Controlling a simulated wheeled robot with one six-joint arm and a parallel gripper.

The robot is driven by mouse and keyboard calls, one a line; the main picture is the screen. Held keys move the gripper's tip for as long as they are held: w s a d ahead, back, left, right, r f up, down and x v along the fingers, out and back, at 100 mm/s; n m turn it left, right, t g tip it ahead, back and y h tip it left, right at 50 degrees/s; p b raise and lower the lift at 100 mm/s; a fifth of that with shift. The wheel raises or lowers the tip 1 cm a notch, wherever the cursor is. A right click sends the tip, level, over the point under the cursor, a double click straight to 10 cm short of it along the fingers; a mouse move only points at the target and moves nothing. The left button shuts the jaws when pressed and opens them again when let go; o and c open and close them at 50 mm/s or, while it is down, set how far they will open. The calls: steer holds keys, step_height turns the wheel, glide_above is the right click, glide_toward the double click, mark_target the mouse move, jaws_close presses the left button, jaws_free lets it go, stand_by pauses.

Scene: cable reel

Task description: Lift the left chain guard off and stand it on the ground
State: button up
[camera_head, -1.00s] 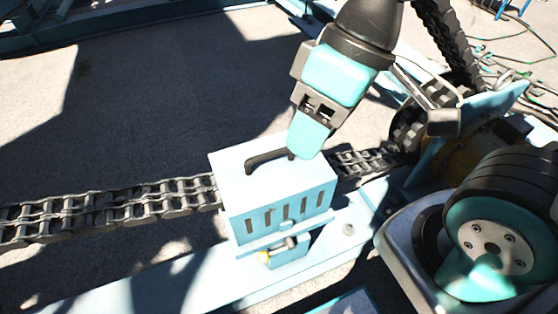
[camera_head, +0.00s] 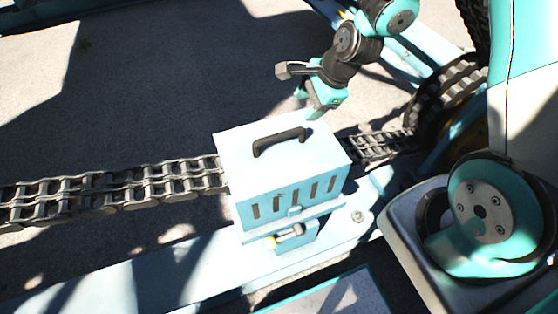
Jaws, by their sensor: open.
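The chain guard (camera_head: 283,181) is a pale blue box with a black handle (camera_head: 280,141) on top and slots in its front face. It sits upright over the chain (camera_head: 120,188), which runs out from both its sides. A latch with a yellow tip (camera_head: 288,236) shows below the front face. My gripper (camera_head: 306,92) is open and empty, beyond the guard's back right top edge and apart from the handle. Its fingertips are small and partly hard to make out.
The guard stands on a pale blue beam (camera_head: 180,272). A sprocket wheel (camera_head: 443,100) carries the chain at right. My own arm base fills the lower right. Shadowed ground (camera_head: 150,85) behind the chain at left is clear.

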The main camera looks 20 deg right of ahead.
glide_toward(281, 134)
steer(key=x, duration=0.5)
steer(key=shift+s+d+f, duration=0.1)
steer(key=shift+d+f, duration=0.15)
steer(key=shift+f, duration=0.05)
steer(key=shift+a+x, duration=0.15)
steer(key=shift+x, duration=1.3)
steer(key=shift+a+x, duration=0.15)
steer(key=shift+x, duration=1.3)
steer(key=shift+r, duration=0.15)
jaws_close()
